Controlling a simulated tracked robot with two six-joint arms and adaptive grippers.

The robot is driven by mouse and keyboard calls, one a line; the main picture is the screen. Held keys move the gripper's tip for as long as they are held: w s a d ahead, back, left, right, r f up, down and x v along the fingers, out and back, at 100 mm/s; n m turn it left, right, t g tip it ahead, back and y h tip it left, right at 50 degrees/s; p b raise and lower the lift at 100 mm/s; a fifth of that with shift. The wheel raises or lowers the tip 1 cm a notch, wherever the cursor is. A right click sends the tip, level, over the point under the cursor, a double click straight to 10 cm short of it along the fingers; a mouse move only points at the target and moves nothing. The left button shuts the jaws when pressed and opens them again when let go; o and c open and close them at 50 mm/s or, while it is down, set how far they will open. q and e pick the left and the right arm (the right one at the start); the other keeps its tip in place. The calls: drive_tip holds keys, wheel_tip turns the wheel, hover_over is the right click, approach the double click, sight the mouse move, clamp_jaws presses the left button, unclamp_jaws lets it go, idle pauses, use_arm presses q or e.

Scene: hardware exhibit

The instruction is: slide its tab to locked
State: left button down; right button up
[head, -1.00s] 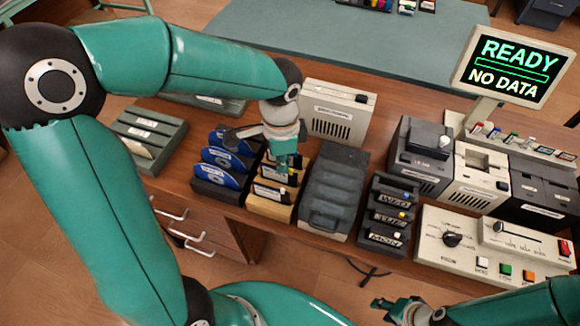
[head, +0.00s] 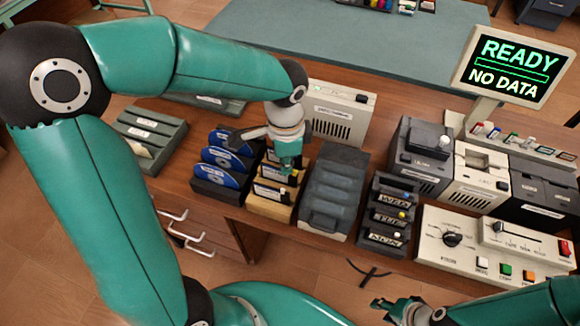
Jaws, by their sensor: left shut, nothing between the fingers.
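My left gripper (head: 288,167) points down over the wooden rack (head: 268,210), its fingertips at the small items in it. It is shut. The rack holds several black pieces with white labels, which look like disks or cartridges (head: 273,192). The fingertips hide part of the upper pieces. A small light mark shows near the edge of some pieces, but I cannot tell which part is a tab or how it is set. My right gripper (head: 392,310) is at the bottom right, low in front of the control panel, with its fingers seeming apart and empty.
Left of the rack stands a holder with blue discs (head: 222,178). Right are a dark grey case (head: 333,190), a black rack of labelled cartridges (head: 388,218) and a beige control panel (head: 470,255). A beige drive box (head: 340,115) stands behind. A screen (head: 513,68) reads READY, NO DATA.

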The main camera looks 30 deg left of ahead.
use_arm(q)
drive_tip(key=shift+a, duration=0.15)
wheel_tip(320, 180, up, 7)
drive_tip(key=p, duration=0.6)
use_arm(e)
wheel_tip(320, 180, up, 6)
drive_tip(key=shift+f, duration=0.1)
use_arm(q)
drive_tip(key=shift+s, duration=0.1)
use_arm(e)
drive_tip(key=shift+s, duration=0.1)
